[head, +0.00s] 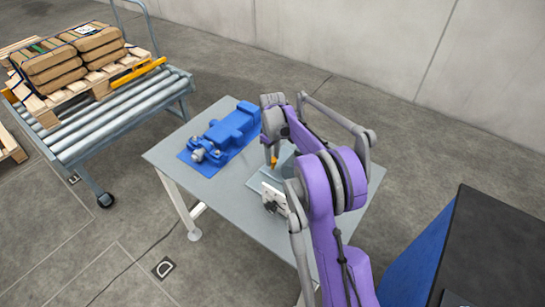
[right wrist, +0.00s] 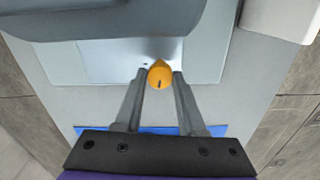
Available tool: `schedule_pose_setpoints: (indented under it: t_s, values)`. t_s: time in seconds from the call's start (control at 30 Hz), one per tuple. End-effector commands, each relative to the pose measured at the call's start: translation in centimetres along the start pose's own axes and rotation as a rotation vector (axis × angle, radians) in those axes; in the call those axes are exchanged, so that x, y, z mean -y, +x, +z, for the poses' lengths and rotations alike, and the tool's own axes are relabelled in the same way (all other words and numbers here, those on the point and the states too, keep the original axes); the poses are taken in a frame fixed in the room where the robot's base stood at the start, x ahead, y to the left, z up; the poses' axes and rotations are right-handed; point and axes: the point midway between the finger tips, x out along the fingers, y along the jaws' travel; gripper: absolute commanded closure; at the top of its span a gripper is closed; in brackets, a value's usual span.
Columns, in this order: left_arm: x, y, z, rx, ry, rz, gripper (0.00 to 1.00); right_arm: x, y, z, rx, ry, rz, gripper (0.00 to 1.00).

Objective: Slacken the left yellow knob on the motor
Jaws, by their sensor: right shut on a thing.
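A yellow-orange knob (right wrist: 160,75) sits between the fingertips of my right gripper (right wrist: 160,78) in the right wrist view. The fingers are closed against its two sides. A small orange piece, which looks like this knob (head: 274,161), shows beside my arm in the head view. The knob is at a grey body (head: 285,155) on the table, mostly hidden by my purple arm. I cannot tell from these views whether it is the left knob, and no second yellow knob shows. My left gripper is not in view.
A blue machine (head: 230,132) stands on the left part of the grey table (head: 225,195). A white bracket-like part (head: 273,198) is close to my arm. A roller conveyor (head: 120,120) with a pallet of brown sacks (head: 52,68) stands at the left. A dark-topped blue box (head: 500,245) is at right.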

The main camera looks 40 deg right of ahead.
Motion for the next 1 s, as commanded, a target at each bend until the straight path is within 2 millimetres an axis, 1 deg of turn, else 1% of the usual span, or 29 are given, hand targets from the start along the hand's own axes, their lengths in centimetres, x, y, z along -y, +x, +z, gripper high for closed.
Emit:
schedule_pose_setpoints:
  t_s: [0.23, 0.67, 0.7, 0.83, 0.87, 1.0]
  values:
    - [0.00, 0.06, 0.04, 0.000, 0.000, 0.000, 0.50, 0.00, 0.00, -0.02, -0.001, -0.052, 0.000, 1.00]
    - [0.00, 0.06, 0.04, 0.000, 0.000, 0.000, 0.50, 0.00, -0.01, -0.02, -0.001, -0.059, 0.000, 1.00]
    - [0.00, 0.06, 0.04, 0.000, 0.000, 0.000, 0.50, 0.00, -0.01, -0.02, -0.001, -0.059, 0.000, 0.56]
    - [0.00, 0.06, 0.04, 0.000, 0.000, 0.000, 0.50, 0.01, -0.01, -0.01, 0.000, -0.059, 0.000, 0.32]
    - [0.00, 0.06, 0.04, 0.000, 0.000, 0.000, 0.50, 0.01, -0.01, -0.01, 0.000, -0.059, 0.000, 0.31]
    - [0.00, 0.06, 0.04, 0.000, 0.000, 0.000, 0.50, 0.00, 0.00, 0.00, 0.000, -0.058, 0.000, 0.31]
